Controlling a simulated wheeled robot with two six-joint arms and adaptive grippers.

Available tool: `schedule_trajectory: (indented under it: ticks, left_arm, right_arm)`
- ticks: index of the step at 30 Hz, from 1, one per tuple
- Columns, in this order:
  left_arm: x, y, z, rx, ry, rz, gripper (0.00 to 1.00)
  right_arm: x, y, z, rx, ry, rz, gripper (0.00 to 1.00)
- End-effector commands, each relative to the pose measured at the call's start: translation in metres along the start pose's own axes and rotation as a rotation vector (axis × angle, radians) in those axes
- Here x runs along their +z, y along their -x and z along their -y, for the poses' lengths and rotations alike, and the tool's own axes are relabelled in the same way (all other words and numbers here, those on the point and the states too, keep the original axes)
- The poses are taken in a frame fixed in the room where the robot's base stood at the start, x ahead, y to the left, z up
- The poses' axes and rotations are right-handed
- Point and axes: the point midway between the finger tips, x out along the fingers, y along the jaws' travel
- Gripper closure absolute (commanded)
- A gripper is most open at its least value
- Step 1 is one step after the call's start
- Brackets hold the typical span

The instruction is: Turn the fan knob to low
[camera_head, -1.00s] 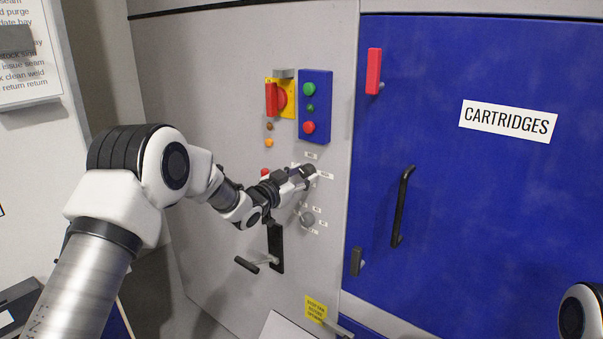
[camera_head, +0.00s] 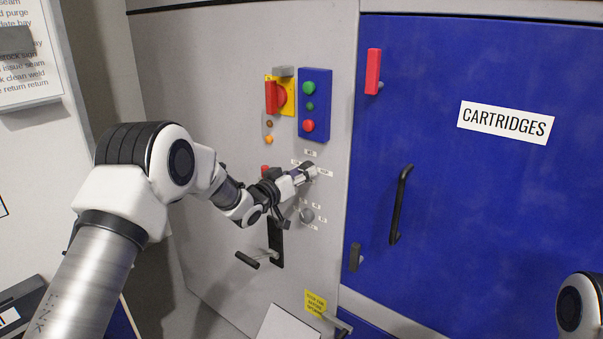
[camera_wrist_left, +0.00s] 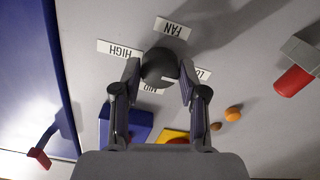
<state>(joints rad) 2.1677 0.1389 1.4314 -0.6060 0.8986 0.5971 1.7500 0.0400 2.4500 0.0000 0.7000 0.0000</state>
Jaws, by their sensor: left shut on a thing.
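The fan knob (camera_wrist_left: 160,67) is a dark round knob on the grey panel. In the wrist view it sits between the two fingertips of my left gripper (camera_wrist_left: 160,77), which is shut on it from both sides. A FAN label (camera_wrist_left: 172,28) is above it, a HIGH label (camera_wrist_left: 120,48) to its left and a LOW label (camera_wrist_left: 203,74) to its right, partly behind a finger. The MID label (camera_wrist_left: 152,89) is partly hidden below. I cannot tell where the knob points. In the head view my left gripper (camera_head: 308,173) covers most of the knob. My right gripper is out of view.
A second grey knob (camera_head: 307,216) is just below. A black lever (camera_head: 275,243) is lower left. A blue button box (camera_head: 315,105) and a red-and-yellow switch (camera_head: 280,95) are above. The blue cartridge door (camera_head: 470,200) is to the right.

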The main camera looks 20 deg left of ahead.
Motion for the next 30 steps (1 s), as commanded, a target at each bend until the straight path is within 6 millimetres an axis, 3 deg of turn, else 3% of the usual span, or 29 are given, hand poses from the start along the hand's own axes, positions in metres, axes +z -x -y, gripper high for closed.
schedule_trajectory:
  ticks: [8,9,11,23,30]
  left_arm:
    - [0.003,0.000,0.000,-0.001,0.003,0.006,0.93]
    - [0.003,0.000,0.000,-0.001,0.003,0.006,0.54]
    - [0.003,0.000,0.000,-0.001,0.003,0.006,0.33]
    - [0.000,0.007,0.001,-0.002,0.001,0.002,0.33]
    - [0.001,0.059,0.001,-0.002,0.005,0.003,0.33]
  right_arm:
    - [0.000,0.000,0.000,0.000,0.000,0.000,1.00]
    - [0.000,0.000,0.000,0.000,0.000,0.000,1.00]
    - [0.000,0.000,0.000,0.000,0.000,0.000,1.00]
    - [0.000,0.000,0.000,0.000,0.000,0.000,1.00]
    - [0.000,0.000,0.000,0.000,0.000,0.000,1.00]
